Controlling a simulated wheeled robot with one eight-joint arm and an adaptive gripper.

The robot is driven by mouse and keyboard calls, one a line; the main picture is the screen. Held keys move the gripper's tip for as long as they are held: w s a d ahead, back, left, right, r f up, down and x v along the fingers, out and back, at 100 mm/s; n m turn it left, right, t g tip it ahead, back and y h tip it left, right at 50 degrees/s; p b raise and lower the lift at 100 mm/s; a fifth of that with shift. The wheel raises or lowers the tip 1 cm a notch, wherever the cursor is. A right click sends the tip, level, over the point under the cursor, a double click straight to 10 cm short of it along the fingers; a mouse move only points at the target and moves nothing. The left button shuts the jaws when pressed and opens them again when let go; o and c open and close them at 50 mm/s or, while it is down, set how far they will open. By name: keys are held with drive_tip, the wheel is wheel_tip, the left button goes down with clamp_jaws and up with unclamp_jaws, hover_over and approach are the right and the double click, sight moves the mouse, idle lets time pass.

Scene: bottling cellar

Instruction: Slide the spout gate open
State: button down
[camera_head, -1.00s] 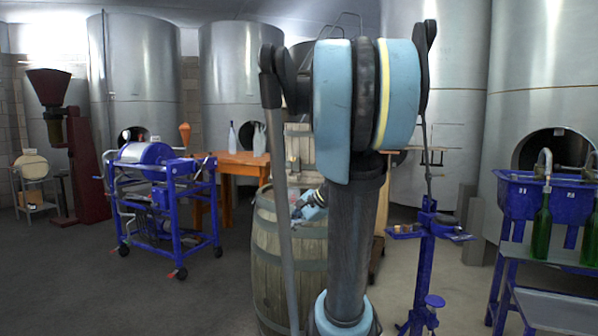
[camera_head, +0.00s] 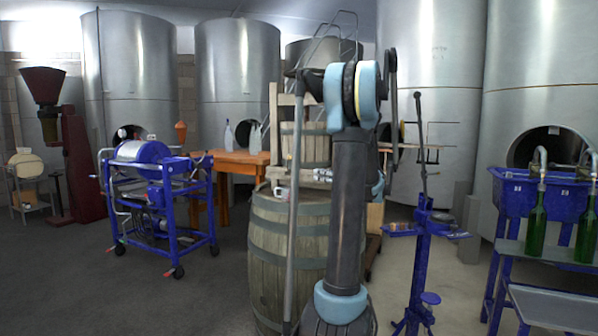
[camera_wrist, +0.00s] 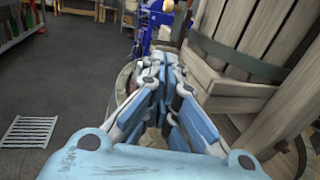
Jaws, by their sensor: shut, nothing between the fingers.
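No spout gate can be made out for certain. In the head view my gripper (camera_head: 322,175) shows small, above the barrel top and in front of the press, partly behind my arm.
A blue wheeled machine (camera_head: 160,195) is at left, a blue stand (camera_head: 421,250) at right. An orange table (camera_head: 232,160) is behind. Dark floor at front left is clear.

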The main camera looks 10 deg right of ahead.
sight(295, 160)
drive_tip(key=x, duration=1)
drive_tip(key=shift+w+a+r, duration=0.45)
drive_tip(key=shift+w+r, duration=0.1)
drive_tip(key=shift+r, duration=0.2)
drive_tip(key=shift+w+a+r, duration=0.45)
drive_tip(key=shift+w+r, duration=0.05)
drive_tip(key=shift+r, duration=0.2)
drive_tip(key=shift+r, duration=0.1)
drive_tip(key=shift+w+a+r, duration=0.15)
drive_tip(key=shift+w+r, duration=0.05)
drive_tip(key=shift+r, duration=0.8)
